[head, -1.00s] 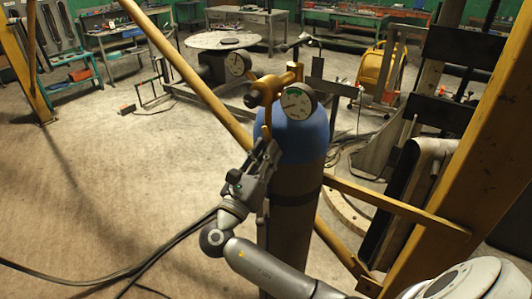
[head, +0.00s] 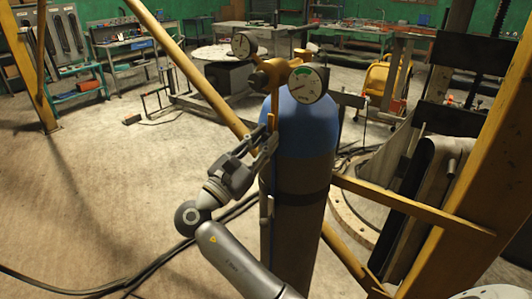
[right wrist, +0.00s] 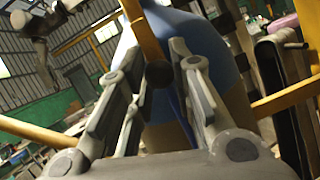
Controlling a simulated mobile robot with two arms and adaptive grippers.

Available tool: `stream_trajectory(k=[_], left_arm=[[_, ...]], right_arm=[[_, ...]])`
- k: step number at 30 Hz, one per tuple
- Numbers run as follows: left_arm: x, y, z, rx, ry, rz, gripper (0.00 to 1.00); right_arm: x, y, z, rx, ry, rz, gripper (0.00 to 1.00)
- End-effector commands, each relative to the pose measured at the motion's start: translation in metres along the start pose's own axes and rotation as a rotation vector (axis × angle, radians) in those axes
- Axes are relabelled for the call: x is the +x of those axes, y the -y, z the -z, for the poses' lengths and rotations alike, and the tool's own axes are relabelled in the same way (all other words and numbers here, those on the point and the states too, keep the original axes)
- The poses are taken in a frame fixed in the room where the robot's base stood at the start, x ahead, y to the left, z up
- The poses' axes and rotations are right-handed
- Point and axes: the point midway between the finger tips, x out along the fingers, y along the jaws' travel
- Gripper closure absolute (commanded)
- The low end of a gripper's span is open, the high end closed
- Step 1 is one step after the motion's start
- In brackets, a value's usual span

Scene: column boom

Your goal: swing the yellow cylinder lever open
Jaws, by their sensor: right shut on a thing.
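The cylinder (head: 305,130) has a blue top and a grey-brown body and stands upright in the middle of the head view. Brass-yellow valve fittings (head: 270,76) with two round gauges sit at its top. The yellow lever (head: 275,108) hangs down along the cylinder's upper left side. In the right wrist view the lever (right wrist: 143,32) comes down between the fingers and ends near a dark knob (right wrist: 159,75). My right gripper (head: 268,140) is shut on the lever's lower end, beside the cylinder. The fingers partly hide that end. My left gripper is not in view.
A yellow diagonal bar (head: 192,75) passes behind the cylinder. A thick yellow post (head: 475,170) and a yellow crossbar (head: 410,205) stand close on the right. Dark cables (head: 120,283) lie on the floor. The floor to the left is open.

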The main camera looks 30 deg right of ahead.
Motion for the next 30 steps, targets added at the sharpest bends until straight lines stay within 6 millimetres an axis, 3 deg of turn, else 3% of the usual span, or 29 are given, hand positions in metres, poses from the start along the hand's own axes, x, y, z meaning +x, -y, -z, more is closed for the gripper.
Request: stream_trajectory(k=[10,11,16,25,30], left_arm=[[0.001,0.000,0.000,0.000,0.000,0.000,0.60],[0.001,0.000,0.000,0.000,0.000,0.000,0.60],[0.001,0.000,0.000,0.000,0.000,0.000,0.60],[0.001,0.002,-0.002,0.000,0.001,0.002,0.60],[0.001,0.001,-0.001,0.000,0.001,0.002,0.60]], right_arm=[[0.000,-0.001,-0.001,0.013,-0.001,0.002,1.00],[0.000,-0.001,-0.001,0.013,-0.001,0.002,0.76],[0.000,-0.001,0.000,0.012,-0.001,0.002,0.56],[-0.001,-0.001,0.000,0.010,-0.001,0.002,0.56],[-0.019,-0.002,0.001,0.010,-0.004,0.000,0.56]])
